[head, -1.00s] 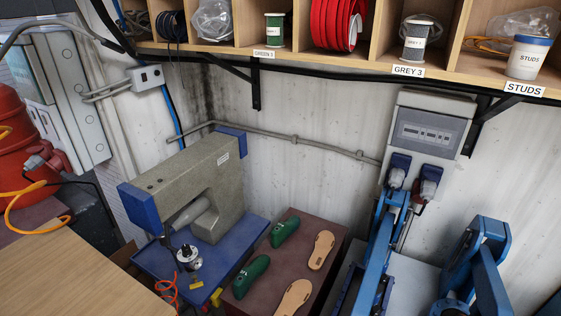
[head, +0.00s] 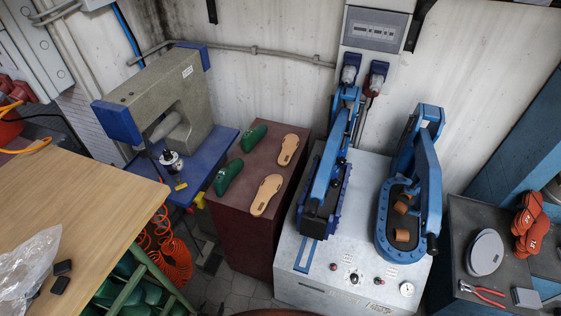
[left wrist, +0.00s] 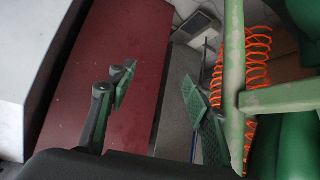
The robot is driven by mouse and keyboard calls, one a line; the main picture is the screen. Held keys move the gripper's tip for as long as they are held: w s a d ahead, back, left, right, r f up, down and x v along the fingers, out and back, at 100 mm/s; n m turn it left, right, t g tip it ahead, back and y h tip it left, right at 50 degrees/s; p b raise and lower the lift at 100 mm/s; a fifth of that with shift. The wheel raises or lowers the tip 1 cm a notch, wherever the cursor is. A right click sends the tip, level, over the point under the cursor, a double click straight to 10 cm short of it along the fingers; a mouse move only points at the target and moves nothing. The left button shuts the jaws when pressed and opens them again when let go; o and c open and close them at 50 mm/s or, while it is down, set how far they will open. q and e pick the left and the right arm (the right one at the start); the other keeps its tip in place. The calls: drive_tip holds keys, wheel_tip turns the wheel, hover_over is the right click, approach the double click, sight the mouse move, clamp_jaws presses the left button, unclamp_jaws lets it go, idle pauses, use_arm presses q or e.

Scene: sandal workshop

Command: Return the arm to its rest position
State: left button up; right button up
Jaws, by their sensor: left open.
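My left gripper (left wrist: 158,94) shows in the left wrist view, with its two fingers spread apart and nothing between them. Behind the gap are the side of a dark red stand (left wrist: 118,75) and a strip of grey floor. A green frame (left wrist: 235,80) stands close to the right finger. In the head view I cannot make out the left gripper; only a dark curved edge, which I cannot identify, shows at the bottom middle. My right gripper is in neither view.
A sewing machine (head: 150,105) stands left of the red stand, which carries green lasts (head: 228,178) and tan soles (head: 267,194). A grey machine (head: 325,280) with blue presses stands right of it. A wooden table (head: 85,205) fills the left. An orange coiled hose (left wrist: 250,65) hangs behind the green frame.

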use_arm(q)
drive_tip(key=s+a+f+g, duration=0.1)
drive_tip(key=s+f, duration=0.5)
drive_tip(key=s, duration=0.6)
drive_tip(key=s+a+f+g, duration=0.1)
drive_tip(key=s+f+g, duration=0.3)
drive_tip(key=s, duration=0.7)
drive_tip(key=s+a+f+m+g, duration=0.1)
drive_tip(key=s+a+f+g, duration=0.1)
drive_tip(key=s+f, duration=0.5)
drive_tip(key=s+g, duration=0.1)
drive_tip(key=s, duration=0.4)
drive_tip(key=shift+s+f, duration=0.3)
drive_tip(key=shift+s, duration=0.05)
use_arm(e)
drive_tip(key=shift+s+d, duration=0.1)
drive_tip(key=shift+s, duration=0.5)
use_arm(q)
drive_tip(key=shift+w, duration=0.1)
drive_tip(key=shift+r, duration=0.1)
idle(0.4)
